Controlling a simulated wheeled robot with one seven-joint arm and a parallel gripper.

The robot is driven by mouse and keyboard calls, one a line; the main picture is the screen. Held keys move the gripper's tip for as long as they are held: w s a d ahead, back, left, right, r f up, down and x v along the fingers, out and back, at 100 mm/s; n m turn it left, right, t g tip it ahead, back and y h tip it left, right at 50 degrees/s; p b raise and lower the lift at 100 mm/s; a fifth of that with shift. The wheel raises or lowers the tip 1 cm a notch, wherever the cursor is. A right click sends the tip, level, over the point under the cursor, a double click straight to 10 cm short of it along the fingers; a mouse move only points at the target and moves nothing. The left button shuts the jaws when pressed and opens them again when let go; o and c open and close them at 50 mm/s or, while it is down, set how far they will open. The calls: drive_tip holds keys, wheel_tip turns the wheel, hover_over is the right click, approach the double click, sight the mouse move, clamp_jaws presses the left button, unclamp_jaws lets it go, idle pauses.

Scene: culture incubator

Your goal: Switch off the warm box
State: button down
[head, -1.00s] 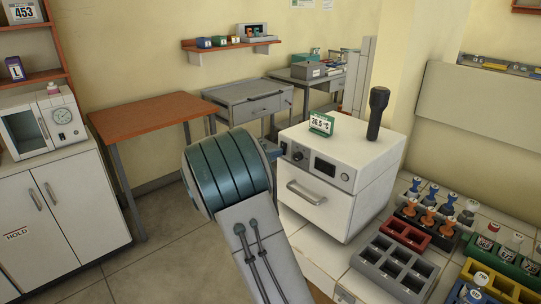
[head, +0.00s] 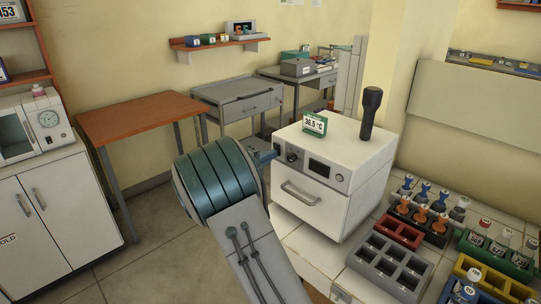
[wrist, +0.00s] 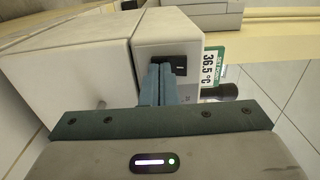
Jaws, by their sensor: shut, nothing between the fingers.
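The warm box (head: 310,203) is a white cabinet on the tiled bench, with a drawer-like front and handle below a control panel. The panel carries a dark knob (head: 291,156), a dark display (head: 319,168) and a small round button (head: 340,179). A green-framed 36.5 °C sign (head: 315,123) stands on top. My gripper (head: 268,157) is at the panel's left end, its fingers partly hidden by my wrist. In the wrist view its blue-grey fingers (wrist: 160,80) are together and empty, overlapping a black switch-like part (wrist: 179,63). Contact cannot be told.
A black torch-like object (head: 370,112) stands on the box. Right of it are a grey compartment rack (head: 390,264), a red rack (head: 399,232) and several pieces in holders. A brown table (head: 138,116) and grey drawer tables stand behind, left of the box. Floor shows at left.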

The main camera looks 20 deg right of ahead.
drive_tip(key=f+v, duration=0.1)
drive_tip(key=v, duration=1.3)
drive_tip(key=shift+w+f, duration=0.1)
drive_tip(key=s+d+m+g+y, duration=0.4)
drive_tip(key=s+d+m, duration=0.2)
drive_tip(key=s+m, duration=0.3)
drive_tip(key=s+d+m+g+y, duration=0.3)
drive_tip(key=s+d+m+g, duration=0.15)
drive_tip(key=s+m, duration=0.45)
drive_tip(key=s+a+m+t+y, duration=0.3)
drive_tip(key=s+m+y, duration=0.6)
drive_tip(key=m, duration=1.4)
drive_tip(key=shift+s+a+m, duration=0.3)
drive_tip(key=shift+s+a, duration=0.8)
drive_tip(key=shift+s, duration=1.5)
